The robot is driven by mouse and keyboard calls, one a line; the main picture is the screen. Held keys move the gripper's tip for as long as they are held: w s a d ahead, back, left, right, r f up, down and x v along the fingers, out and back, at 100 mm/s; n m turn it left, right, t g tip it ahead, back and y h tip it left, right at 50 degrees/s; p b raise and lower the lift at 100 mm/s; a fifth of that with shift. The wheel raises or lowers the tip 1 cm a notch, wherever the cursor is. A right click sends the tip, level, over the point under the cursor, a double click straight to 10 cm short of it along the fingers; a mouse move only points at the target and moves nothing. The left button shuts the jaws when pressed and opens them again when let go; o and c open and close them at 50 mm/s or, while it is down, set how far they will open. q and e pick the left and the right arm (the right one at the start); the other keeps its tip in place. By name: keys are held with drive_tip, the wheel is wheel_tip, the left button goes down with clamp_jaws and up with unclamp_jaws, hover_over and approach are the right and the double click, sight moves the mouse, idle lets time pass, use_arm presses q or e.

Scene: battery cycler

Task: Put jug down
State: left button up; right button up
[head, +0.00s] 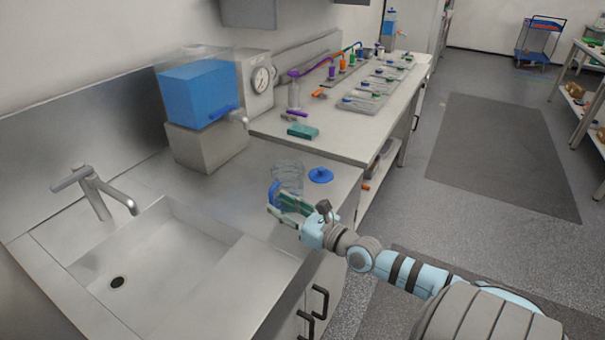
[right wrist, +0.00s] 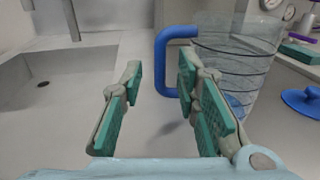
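The clear jug (head: 288,174) stands upright on the metal counter beside the sink. Its blue handle (head: 273,194) faces my right gripper (head: 284,205). In the right wrist view the jug (right wrist: 243,62) is at the right, partly behind a finger. Its blue handle (right wrist: 162,65) shows in the gap between the green-padded fingertips, closer to the right-hand one. My right gripper (right wrist: 160,98) is open, with clear space on both sides of the handle. I cannot tell how deep the handle is between the fingers. My left gripper is not in view.
A blue lid (head: 321,175) lies on the counter right of the jug. The sink (head: 165,255) with its faucet (head: 97,192) is to the left. A blue-filled tank (head: 198,92) on a metal box (head: 205,148) stands behind. A teal box (head: 303,131) lies on the bench beyond.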

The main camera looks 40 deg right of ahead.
drive_tip(key=s, duration=0.5)
drive_tip(key=s+d+p, duration=0.1)
drive_tip(key=s, duration=0.2)
drive_tip(key=shift+s, duration=0.2)
